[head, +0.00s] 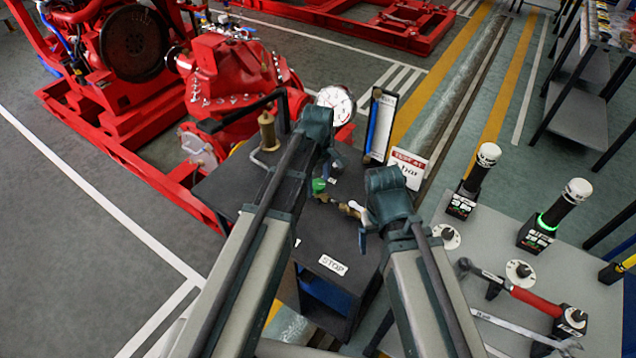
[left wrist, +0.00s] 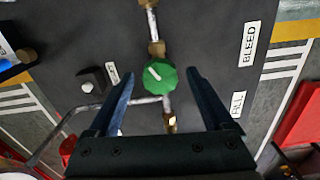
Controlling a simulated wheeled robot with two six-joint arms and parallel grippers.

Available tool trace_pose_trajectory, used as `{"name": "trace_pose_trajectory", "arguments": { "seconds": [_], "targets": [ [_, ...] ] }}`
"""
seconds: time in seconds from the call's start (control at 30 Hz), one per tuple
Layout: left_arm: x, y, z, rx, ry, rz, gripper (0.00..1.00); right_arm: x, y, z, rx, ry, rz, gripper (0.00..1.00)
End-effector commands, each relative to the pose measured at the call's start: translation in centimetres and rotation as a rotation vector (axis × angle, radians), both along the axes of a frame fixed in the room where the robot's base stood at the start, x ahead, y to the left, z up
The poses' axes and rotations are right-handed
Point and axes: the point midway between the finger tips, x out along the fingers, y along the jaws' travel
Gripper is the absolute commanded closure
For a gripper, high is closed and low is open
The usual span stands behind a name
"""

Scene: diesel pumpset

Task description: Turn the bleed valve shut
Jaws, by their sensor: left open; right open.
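A green valve knob (left wrist: 160,77) with a white pointer line sits on a metal pipe run with brass fittings. In the left wrist view a BLEED label (left wrist: 249,44) lies right of it and a FILL label (left wrist: 237,104) lower right. The knob also shows in the head view (head: 319,186), partly hidden by my arm. My left gripper (left wrist: 160,74) is open, its fingers either side of the knob in the picture; I cannot tell whether they touch it. My right gripper (head: 364,222) is open and empty, right of the brass fittings.
A dark stand (head: 340,292) with a STOP label (head: 332,264) carries the pipework. A white dial gauge (head: 335,103) and a red pump (head: 232,75) stand behind.

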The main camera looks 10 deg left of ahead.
Motion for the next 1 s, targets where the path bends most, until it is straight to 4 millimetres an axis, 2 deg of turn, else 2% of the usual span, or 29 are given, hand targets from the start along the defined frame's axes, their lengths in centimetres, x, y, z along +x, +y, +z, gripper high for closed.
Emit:
{"name": "trace_pose_trajectory", "arguments": {
  "seconds": [0.07,0.53,0.77,1.0],
  "targets": [
    [0.0,0.0,0.04,0.0,0.0,0.0,0.17,0.0,0.0,0.04,0.0,0.0,0.0,0.16],
    [-0.01,0.0,0.03,0.0,0.0,0.0,1.0,0.0,0.0,0.03,0.0,0.0,0.0,0.16],
    [-0.01,0.0,0.02,0.0,0.0,-0.024,1.0,0.0,0.0,0.02,0.0,0.0,0.0,0.16],
    [-0.02,0.01,0.02,0.0,0.0,-0.153,1.0,0.0,0.0,0.02,0.0,0.0,0.0,0.16]
  ]
}}
